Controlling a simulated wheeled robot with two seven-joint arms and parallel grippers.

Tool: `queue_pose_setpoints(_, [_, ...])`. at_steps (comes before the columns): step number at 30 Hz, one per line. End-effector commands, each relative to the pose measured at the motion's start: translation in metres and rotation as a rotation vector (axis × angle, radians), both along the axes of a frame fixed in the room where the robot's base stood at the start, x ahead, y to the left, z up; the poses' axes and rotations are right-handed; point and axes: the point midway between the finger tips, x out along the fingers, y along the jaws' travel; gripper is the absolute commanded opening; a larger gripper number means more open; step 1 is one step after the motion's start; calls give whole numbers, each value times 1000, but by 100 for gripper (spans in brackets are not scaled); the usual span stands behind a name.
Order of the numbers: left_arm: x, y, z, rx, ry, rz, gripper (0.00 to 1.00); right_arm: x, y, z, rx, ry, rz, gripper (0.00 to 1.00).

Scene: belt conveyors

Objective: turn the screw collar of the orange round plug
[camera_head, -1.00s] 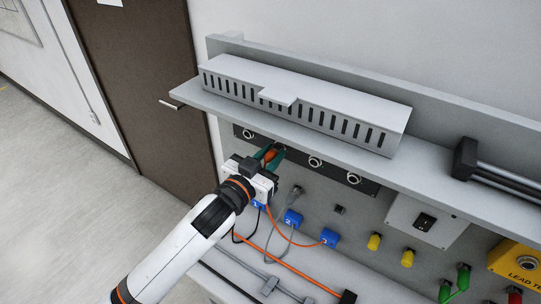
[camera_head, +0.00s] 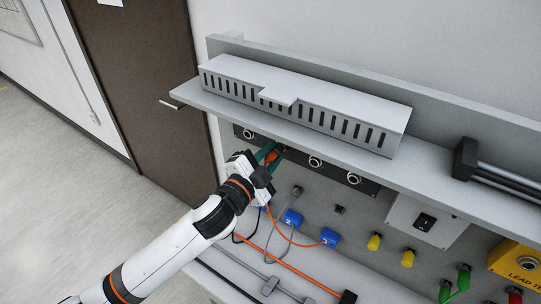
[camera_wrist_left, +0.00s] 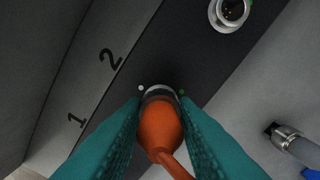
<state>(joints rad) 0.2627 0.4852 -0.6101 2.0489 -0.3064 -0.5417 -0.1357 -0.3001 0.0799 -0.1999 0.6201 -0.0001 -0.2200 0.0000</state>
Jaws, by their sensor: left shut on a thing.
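The orange round plug (camera_wrist_left: 160,126) sits against a socket in the dark panel strip, with its cable running down toward the camera. A dark and grey ring (camera_wrist_left: 160,93) shows at its front end, against the panel. The teal fingers of my left gripper (camera_wrist_left: 160,112) are shut on the plug, one on each side. In the head view the left gripper (camera_head: 270,154) is under the shelf, and only a bit of the orange plug (camera_head: 271,156) shows between its fingers. My right gripper is not in view.
The dark strip (camera_head: 333,172) has several round sockets. A grey shelf (camera_head: 190,93) with a slotted cover (camera_head: 310,100) overhangs it. Below are a grey plug (camera_head: 297,190), blue tags (camera_head: 292,218), cables and yellow caps (camera_head: 374,241). A lead tester (camera_head: 522,262) stands at right.

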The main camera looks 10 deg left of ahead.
Motion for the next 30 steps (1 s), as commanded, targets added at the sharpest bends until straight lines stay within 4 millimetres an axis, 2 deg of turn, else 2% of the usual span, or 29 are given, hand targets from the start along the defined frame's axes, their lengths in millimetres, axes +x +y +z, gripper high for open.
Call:
queue_pose_setpoints(10, [0, 0, -1, 139, -55, 1, 3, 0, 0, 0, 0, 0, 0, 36])
queue_pose_setpoints(27, [0, 0, -1, 165, -66, 1, 3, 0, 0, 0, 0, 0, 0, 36])
queue_pose_setpoints(28, [0, 0, -1, 164, -66, 1, 28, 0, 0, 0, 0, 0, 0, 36])
queue_pose_setpoints(30, [0, 0, -1, 164, -66, 1, 39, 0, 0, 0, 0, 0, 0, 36])
